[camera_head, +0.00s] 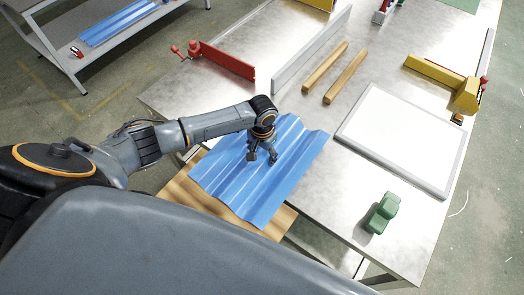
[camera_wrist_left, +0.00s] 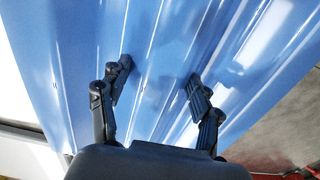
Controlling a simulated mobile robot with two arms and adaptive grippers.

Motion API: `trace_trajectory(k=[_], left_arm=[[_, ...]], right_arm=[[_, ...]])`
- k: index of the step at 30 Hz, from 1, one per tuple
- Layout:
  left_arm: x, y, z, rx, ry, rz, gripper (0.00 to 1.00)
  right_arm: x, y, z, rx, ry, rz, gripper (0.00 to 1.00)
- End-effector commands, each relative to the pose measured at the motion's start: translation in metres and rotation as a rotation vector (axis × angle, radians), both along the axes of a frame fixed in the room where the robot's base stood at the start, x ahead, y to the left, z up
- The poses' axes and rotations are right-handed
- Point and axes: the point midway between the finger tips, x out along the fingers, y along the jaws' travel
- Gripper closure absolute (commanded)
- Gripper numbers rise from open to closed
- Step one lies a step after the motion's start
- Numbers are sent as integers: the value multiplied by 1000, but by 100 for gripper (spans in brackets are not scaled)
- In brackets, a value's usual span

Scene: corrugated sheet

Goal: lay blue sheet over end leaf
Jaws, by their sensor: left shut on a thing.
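The blue corrugated sheet (camera_head: 283,170) lies over the wooden end leaf (camera_head: 185,193) and the near left part of the metal table. Its lower left part covers much of the leaf, whose wood shows along the left and bottom edges. My left gripper (camera_head: 262,158) is on top of the sheet near its middle, pointing down, shut on it. In the left wrist view the blue sheet (camera_wrist_left: 145,65) fills most of the picture, and the fingers of my left gripper (camera_wrist_left: 158,88) stand apart against its ridges. The exact grip is hard to see. My right gripper is not in view.
The metal table (camera_head: 335,195) holds a white framed panel (camera_head: 400,135), two wooden bars (camera_head: 346,77), a green block (camera_head: 382,212), a red clamp (camera_head: 225,60) and a yellow tool (camera_head: 445,82). Another blue sheet (camera_head: 118,22) lies on a shelf at the upper left.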

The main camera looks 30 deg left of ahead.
Motion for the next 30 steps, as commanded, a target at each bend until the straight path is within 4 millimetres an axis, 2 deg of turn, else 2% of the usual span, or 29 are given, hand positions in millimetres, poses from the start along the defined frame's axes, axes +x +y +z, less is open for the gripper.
trace_trajectory(k=[1,2,5,15,19,23,30], left_arm=[[0,0,0,0,-1,0,94],[0,0,0,0,-1,0,32],[0,0,0,0,-1,0,12],[0,0,0,0,0,0,10],[1,0,8,-1,-2,0,10],[1,0,30,-1,-5,-2,10],[1,0,82,-1,-4,-1,10]], right_arm=[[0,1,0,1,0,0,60],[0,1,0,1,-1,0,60],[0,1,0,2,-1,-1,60],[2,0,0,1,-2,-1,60],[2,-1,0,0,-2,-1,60],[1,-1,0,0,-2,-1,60],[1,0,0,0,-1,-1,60]])
